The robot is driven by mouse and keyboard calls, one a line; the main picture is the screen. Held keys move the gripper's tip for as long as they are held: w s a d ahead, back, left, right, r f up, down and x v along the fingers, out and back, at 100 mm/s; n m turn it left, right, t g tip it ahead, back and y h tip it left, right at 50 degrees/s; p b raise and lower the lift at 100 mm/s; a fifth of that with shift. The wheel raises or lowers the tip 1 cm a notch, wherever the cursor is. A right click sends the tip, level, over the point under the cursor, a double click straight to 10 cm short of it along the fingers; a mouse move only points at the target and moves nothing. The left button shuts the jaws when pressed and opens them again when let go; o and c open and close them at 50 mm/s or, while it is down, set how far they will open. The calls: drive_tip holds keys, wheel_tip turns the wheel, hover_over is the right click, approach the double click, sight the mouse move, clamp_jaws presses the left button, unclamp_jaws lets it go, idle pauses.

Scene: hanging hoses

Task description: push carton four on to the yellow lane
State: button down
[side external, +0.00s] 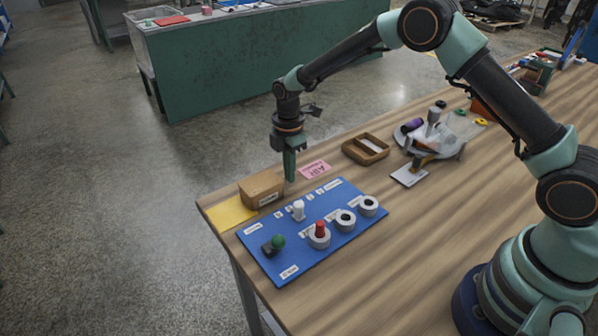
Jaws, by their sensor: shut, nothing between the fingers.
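A brown carton (262,190) with a small white label stands near the far left edge of the wooden table. The label is too small to read. The yellow lane (231,214) shows as a flat patch to the left of the carton and along its lower left side; the carton hides any part beneath it. My gripper (289,176) points down with its fingers shut and empty, just beside the carton's right end. I cannot tell whether it touches the carton.
A blue board (270,236) with a green knob, a red peg and several white rings lies in front of the carton. A pink card (315,169) and a wooden tray (365,140) lie to the right. The table ends just beyond the lane.

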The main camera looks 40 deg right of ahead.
sight(251, 188)
drive_tip(key=shift+a, duration=0.95)
drive_tip(key=a, duration=0.8)
drive_tip(key=shift+a, duration=0.35)
